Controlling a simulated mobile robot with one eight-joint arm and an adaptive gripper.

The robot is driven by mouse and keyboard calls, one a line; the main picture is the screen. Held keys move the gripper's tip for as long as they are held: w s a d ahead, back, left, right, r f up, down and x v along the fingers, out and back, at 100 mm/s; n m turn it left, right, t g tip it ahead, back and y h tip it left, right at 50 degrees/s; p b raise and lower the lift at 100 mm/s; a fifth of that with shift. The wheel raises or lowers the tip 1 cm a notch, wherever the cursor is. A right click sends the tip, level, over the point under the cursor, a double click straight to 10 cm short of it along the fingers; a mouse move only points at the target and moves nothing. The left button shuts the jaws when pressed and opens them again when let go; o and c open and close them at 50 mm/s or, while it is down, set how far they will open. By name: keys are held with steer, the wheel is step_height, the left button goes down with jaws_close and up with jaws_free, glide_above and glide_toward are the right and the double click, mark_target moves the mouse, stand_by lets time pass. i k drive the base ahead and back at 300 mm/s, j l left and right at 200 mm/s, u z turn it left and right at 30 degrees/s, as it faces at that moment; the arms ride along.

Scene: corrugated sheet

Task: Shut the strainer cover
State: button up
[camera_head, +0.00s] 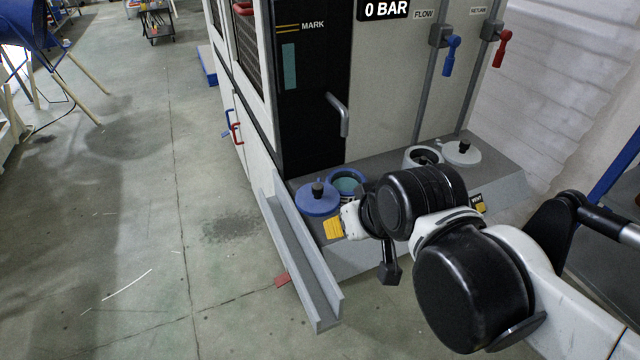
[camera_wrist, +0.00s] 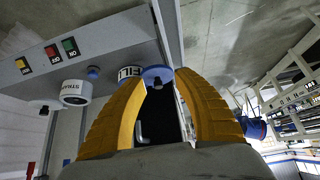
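The strainer is a light grey round pot (camera_head: 422,157) with a dark open mouth on the machine's ledge in the head view. Its pale round cover (camera_head: 462,154), with a black knob, lies to the right of the mouth, not over it. In the wrist view the strainer's white body (camera_wrist: 73,94) shows its partly readable label at left. My gripper (camera_head: 333,228) is at the ledge's front left, near the blue cover and well away from the strainer cover. Its yellow fingers (camera_wrist: 160,78) are spread apart with nothing visibly held.
A blue cover (camera_head: 318,203) with a black knob lies beside an open blue-rimmed pot (camera_head: 348,182). A door handle (camera_head: 340,115) juts out behind. A blue valve (camera_head: 450,55) and red valve (camera_head: 502,48) are above the strainer. A grey channel (camera_head: 300,255) borders the ledge's left.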

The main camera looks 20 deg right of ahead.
mark_target(461, 153)
steer(key=z, duration=1.35)
steer(key=i+l+z, duration=0.1)
steer(key=i, duration=0.4)
steer(key=i+l+z, duration=0.15)
steer(key=i, duration=0.4)
steer(key=l, duration=0.1)
